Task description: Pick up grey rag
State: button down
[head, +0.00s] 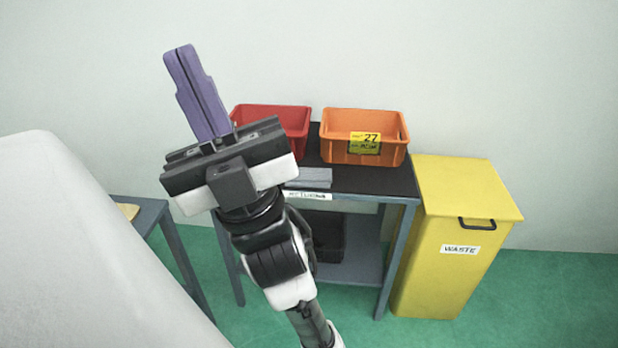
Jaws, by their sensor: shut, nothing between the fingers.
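A flat grey piece, which looks like the folded grey rag (312,177), lies on the black top of the blue-grey table (374,184), near its front edge. Its left end meets my gripper's outline, so part of it may be hidden. My gripper (182,52) is raised in front of the table, to the left of the rag in the picture. Its purple fingers point up and are closed together with nothing between them. It is apart from the rag.
A red crate (285,114), partly hidden by my gripper, and an orange crate (392,150) with a yellow label stand at the table's back. A yellow waste bin (440,280) stands to the right. A dark container (328,235) sits on the lower shelf. Another table (150,215) shows at left.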

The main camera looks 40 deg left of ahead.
aim_at(318, 178)
jog(key=u, duration=0.95)
